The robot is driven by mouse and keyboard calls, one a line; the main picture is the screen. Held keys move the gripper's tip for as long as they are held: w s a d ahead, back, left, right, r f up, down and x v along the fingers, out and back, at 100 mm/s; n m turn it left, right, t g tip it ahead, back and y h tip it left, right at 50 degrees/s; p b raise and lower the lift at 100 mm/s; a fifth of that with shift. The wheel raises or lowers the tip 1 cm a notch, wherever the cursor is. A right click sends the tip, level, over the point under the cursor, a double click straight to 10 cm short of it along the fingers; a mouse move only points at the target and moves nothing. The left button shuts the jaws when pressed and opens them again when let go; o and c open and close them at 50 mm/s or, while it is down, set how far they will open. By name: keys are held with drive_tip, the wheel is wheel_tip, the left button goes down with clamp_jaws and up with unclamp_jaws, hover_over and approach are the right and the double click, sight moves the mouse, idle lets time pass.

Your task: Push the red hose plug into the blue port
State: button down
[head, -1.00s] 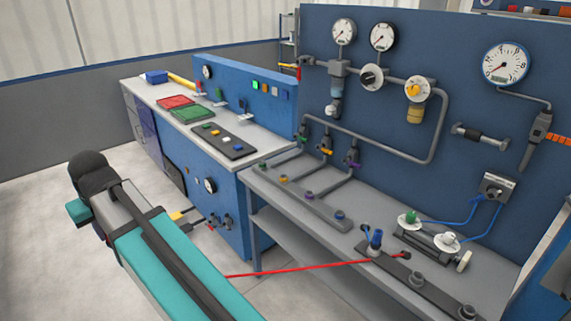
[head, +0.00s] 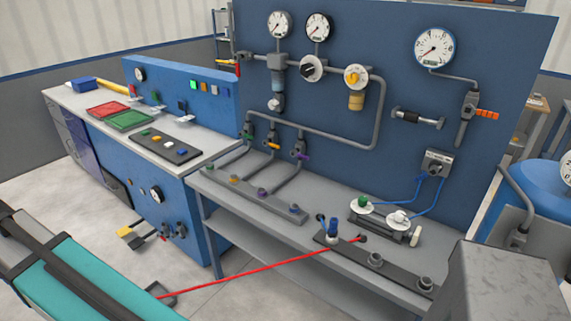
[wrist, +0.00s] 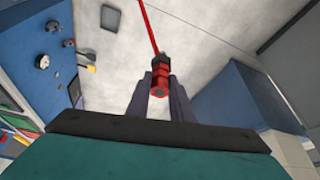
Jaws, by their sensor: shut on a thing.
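The red hose plug (wrist: 159,78) is between the two dark fingers of my gripper (wrist: 161,88) in the wrist view, with the red hose (wrist: 148,28) running up from it. My gripper is shut on the plug. In the head view the hose (head: 260,268) runs from a dark strip on the bench down to the lower left. The plug and fingers are not clearly seen there. A small bluish port (head: 295,208) sits at the near end of a grey rail on the bench, well apart from the plug. An upright blue-topped fitting (head: 333,228) stands on the dark strip.
The grey bench (head: 275,232) stands before a blue panel (head: 400,65) with gauges and pipes. A blue cabinet (head: 185,200) with knobs is to the left. A grey block (head: 505,285) is at the lower right and a blue tank (head: 540,185) at the right. Floor is open before the cabinet.

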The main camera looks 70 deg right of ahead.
drive_tip(key=s+d+m+g+h+p, duration=0.15)
drive_tip(key=s+d+m, duration=0.35)
drive_tip(key=d, duration=0.9)
drive_tip(key=s+d+m+g+h+p, duration=0.15)
drive_tip(key=d+m, duration=0.45)
drive_tip(key=d, duration=0.7)
drive_tip(key=s+d+m+g+h+p, duration=0.15)
drive_tip(key=s+d+m, duration=0.35)
drive_tip(key=d, duration=0.9)
drive_tip(key=s+d+m+g+y+p, duration=0.1)
drive_tip(key=s+d+m+g+p, duration=0.1)
drive_tip(key=s+d+m, duration=0.6)
drive_tip(key=s+d+m+g+y+p, duration=0.2)
drive_tip(key=s+d+m, duration=0.7)
drive_tip(key=s+d, duration=0.9)
drive_tip(key=s+p, duration=0.1)
drive_tip(key=s, duration=0.5)
drive_tip(key=shift+s, duration=0.25)
drive_tip(key=shift+f, duration=0.15)
wheel_tip(320, 180, down, 9)
drive_tip(key=b, duration=0.3)
